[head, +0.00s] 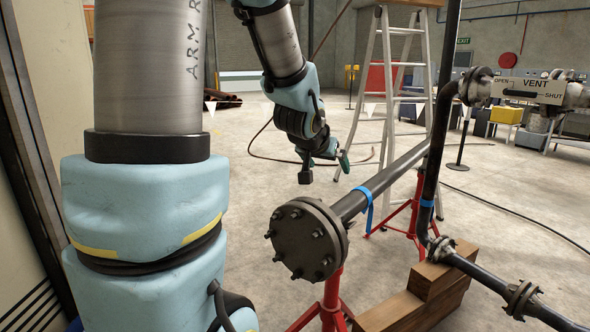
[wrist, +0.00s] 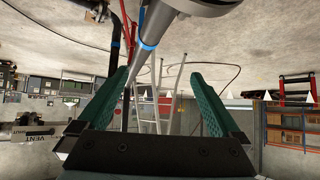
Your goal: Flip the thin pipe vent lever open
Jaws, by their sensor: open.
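The thin dark pipe (head: 440,115) rises at the right of the head view and bends toward a flange. Beyond that flange is a pale plate (head: 532,88) marked OPEN, VENT and SHUT. A dark bar (head: 522,94) lies along the plate; I cannot tell for certain whether it is the lever or a printed mark. The plate also shows inverted at the left of the wrist view (wrist: 36,137). My gripper (head: 340,163) is in mid-air, well left of the plate and apart from it. Its green fingers are spread and empty in the wrist view (wrist: 154,75).
A thick pipe with a bolted end flange (head: 306,240) rests on red stands (head: 330,310) between my arm and the thin pipe. Wooden blocks (head: 420,297) support the lower thin pipe. A stepladder (head: 388,80) stands behind. Open floor (head: 245,190) lies around my gripper.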

